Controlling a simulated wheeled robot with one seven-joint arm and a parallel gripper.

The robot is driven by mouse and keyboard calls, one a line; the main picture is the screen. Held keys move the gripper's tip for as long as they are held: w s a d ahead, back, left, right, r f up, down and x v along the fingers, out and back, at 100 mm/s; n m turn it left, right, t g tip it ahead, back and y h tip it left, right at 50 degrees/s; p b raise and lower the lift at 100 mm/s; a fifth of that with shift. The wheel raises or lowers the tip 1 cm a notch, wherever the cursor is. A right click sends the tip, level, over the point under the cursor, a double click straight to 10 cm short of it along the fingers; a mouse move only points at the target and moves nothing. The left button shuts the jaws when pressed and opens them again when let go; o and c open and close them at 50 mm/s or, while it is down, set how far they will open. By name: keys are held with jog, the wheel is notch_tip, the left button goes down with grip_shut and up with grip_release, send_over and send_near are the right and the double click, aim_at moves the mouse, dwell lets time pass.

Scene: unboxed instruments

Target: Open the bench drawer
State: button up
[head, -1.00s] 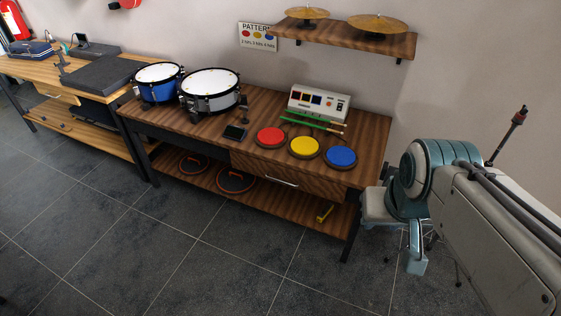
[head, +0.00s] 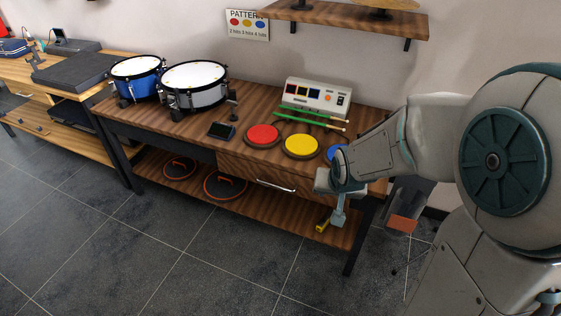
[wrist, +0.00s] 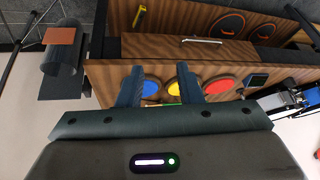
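The bench drawer (head: 258,176) is a wooden front below the bench top, with a pale bar handle (head: 275,185). It looks shut. In the wrist view the drawer (wrist: 160,46) and its handle (wrist: 202,41) lie ahead of my gripper, beyond the fingertips. My gripper (head: 338,208) is in front of the bench's right end, right of the handle and apart from it. In the wrist view my gripper (wrist: 160,75) has its two fingers spread wide with nothing between them.
The bench top (head: 188,126) carries drums, a red pad (head: 262,134), a yellow pad (head: 301,145), a partly covered blue pad (head: 335,152) and a control box (head: 315,96). A yellow tool (head: 323,225) lies on the lower shelf. The floor (head: 220,260) in front is clear.

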jog(key=w+a+f+m+t+y+b, duration=0.1)
jog(key=w+a+f+y+b, duration=0.2)
jog(key=f, duration=0.5)
jog(key=w+a+f+m+t+b, duration=0.1)
jog(key=w+a+f+m+b, duration=0.15)
jog(key=f+b, duration=0.35)
jog(key=w+a+f+y+b, duration=0.2)
jog(key=w+a+f+b, duration=0.1)
jog(key=f, duration=0.6)
jog(key=m+t+y+b, duration=0.2)
jog(key=m+t+b, duration=0.5)
jog(key=m+b, duration=0.3)
send_near(277, 186)
jog(key=b+x, duration=0.1)
jog(key=x, duration=0.4)
jog(key=b+x, duration=0.1)
jog(key=x, duration=0.4)
jog(key=shift+w+f, duration=0.2)
jog(key=shift+f, duration=0.05)
grip_shut()
